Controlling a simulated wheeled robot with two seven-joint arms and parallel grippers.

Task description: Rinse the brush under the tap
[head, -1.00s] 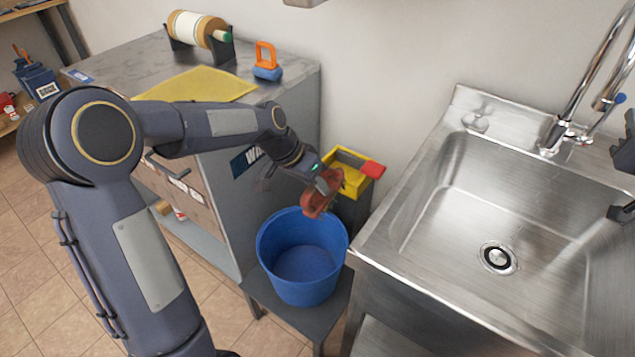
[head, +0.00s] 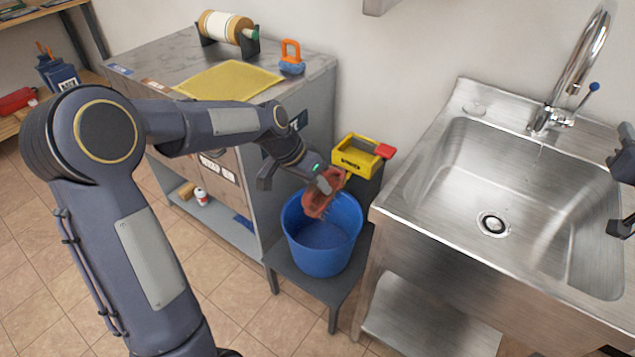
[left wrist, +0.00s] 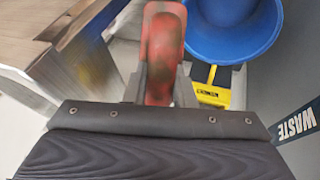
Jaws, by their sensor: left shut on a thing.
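A red brush (head: 322,195) is in the jaws of my left gripper (head: 322,183), which is shut on it. In the head view the brush overlaps the blue bucket (head: 318,257); its height over the rim is hard to judge. The left wrist view shows the red brush (left wrist: 162,50) between the fingers, with the bucket beyond it. The chrome tap (head: 585,60) stands at the back of the steel sink (head: 440,165), right of the brush. A faint thin line hangs below the tap; I cannot tell if it is water. My right gripper (head: 619,190) shows partly at the right edge, its fingers apart.
The bucket stands on a low grey stool (head: 345,290) between the cabinet (head: 300,115) and the sink. A yellow box (head: 352,160) with a red part sits behind the bucket. On the cabinet are a yellow mat (head: 230,80), a roll and an orange-handled thing. The basin looks empty.

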